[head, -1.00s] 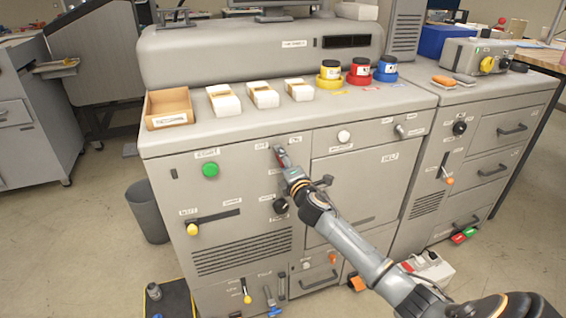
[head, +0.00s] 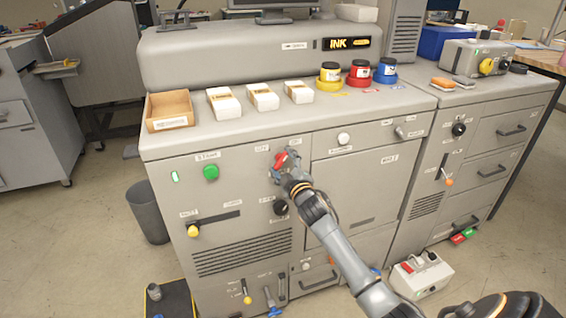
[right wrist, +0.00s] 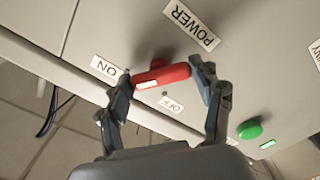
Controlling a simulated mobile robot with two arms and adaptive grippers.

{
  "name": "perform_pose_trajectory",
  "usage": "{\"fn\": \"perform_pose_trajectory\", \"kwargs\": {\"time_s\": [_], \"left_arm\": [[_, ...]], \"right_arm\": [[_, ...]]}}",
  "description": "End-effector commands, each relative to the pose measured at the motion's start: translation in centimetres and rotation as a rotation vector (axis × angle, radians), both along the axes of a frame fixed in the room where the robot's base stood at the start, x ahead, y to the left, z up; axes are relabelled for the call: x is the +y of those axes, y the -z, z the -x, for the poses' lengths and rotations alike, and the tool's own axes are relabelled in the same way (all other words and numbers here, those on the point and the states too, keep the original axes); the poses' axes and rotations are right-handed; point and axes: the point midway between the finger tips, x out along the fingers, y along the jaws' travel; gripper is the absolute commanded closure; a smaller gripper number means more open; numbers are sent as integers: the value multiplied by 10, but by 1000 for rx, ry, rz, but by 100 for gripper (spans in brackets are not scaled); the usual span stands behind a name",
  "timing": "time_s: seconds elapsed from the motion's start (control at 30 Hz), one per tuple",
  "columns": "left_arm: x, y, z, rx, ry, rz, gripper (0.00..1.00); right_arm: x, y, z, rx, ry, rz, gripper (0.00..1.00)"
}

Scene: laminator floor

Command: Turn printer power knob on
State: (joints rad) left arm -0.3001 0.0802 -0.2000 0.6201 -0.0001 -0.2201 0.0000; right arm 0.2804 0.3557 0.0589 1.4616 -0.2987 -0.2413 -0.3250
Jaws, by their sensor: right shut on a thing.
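The red power knob (head: 281,160) is on the upper front of the grey printer cabinet (head: 225,215). My right gripper (head: 285,165) is at the knob, partly covering it in the head view. In the right wrist view the gripper's two fingers (right wrist: 163,76) are shut on the two ends of the red knob (right wrist: 165,76). The knob's white-marked end lies on the side of the ON label (right wrist: 106,68). The OFF label (right wrist: 172,103) and the POWER label (right wrist: 190,25) also show there. A display reading INK (head: 349,43) is lit. My left gripper is not in view.
A green button (head: 211,172) and a lit green indicator (head: 175,176) are left of the knob. A black knob (head: 281,208) sits just below my gripper. Ink jars (head: 359,72) and small white boxes (head: 262,96) stand on the cabinet top.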

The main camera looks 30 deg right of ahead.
Motion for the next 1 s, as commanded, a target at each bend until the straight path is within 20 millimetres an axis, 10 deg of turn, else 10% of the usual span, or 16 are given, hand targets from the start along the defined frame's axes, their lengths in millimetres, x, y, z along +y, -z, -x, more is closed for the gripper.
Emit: {"fn": "perform_pose_trajectory", "kwargs": {"time_s": [0.9, 0.93, 1.0], "left_arm": [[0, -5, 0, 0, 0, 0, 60], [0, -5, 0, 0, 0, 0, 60], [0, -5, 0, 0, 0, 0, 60]], "right_arm": [[0, 2, 0, -37, 1, -171, 66], [0, 2, 0, -37, 1, -171, 28], [0, 2, 0, -37, 1, -171, 14]]}}
